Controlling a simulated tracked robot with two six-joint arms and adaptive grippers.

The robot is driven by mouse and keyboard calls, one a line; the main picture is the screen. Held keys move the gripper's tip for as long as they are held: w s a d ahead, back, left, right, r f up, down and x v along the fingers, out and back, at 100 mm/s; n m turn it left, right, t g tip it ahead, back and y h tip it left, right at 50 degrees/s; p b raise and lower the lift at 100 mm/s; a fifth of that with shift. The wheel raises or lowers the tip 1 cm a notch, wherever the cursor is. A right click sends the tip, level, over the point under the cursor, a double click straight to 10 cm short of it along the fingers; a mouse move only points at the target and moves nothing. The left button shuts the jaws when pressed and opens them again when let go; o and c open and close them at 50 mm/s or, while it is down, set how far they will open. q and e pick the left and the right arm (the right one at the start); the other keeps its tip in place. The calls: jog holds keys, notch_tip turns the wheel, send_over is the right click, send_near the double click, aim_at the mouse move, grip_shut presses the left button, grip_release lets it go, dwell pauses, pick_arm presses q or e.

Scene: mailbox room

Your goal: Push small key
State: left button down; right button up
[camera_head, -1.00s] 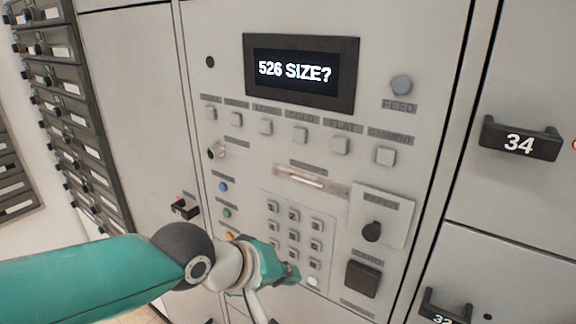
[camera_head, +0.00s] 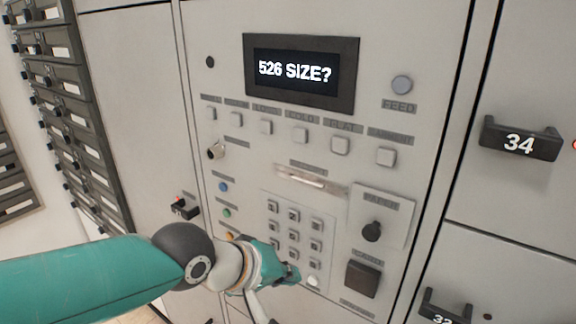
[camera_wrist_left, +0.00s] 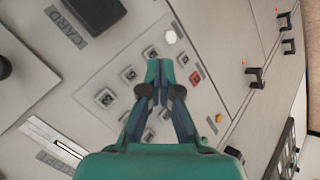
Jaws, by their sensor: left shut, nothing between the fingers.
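The panel has a row of square grey keys under the display; several labels are hard to read, so I cannot tell for sure which is the small key. The leftmost key (camera_head: 210,113) has a blurred label above it. The display (camera_head: 300,72) reads "526 SIZE?". My left gripper (camera_head: 290,279) is shut and empty, low on the panel by the bottom of the number keypad (camera_head: 295,235), well below the row of keys. In the left wrist view its closed fingertips (camera_wrist_left: 159,72) are over the keypad; I cannot tell whether they touch it. My right gripper is out of view.
A round knob (camera_head: 371,231) and dark square (camera_head: 362,279) lie right of the keypad. A silver lock (camera_head: 216,151) sticks out below the leftmost key. Locker handle 34 (camera_head: 520,140) juts out at right. The panel front between key row and slot (camera_head: 305,178) is clear.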

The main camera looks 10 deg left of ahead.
aim_at(293, 171)
pick_arm(q)
jog(key=w+r+m+t, duration=0.1)
jog(key=r, duration=0.1)
jog(key=w+r+m+t+h, duration=0.1)
jog(key=w+r+t, duration=0.1)
jog(key=r, duration=0.1)
jog(key=w+d+r+m+t, duration=0.1)
jog(key=w+r+m, duration=0.1)
jog(key=r, duration=0.1)
jog(key=shift+r+t+h, duration=0.1)
jog(key=shift+t+h, duration=0.3)
jog(key=a+r+t, duration=0.1)
jog(key=r, duration=0.1)
jog(key=w+a+r+t, duration=0.1)
jog(key=w+a+r+t+y, duration=0.1)
jog(key=a+r, duration=0.1)
jog(key=shift+a+r+t, duration=0.1)
jog(key=shift+r+t, duration=0.2)
jog(key=shift+r, duration=0.05)
jog(key=s+a+r+n+t+y, duration=0.1)
jog(key=a+y, duration=0.4)
jog(key=a, duration=0.5)
jog(key=s+a+r+n+t+y, duration=0.1)
jog(key=a+r+n+t+y, duration=0.2)
jog(key=a, duration=0.8)
notch_tip(293, 171, up, 3)
jog(key=n+y, duration=0.2)
jog(key=y, duration=0.1)
jog(key=shift+a, duration=0.2)
jog(key=shift+f, duration=0.1)
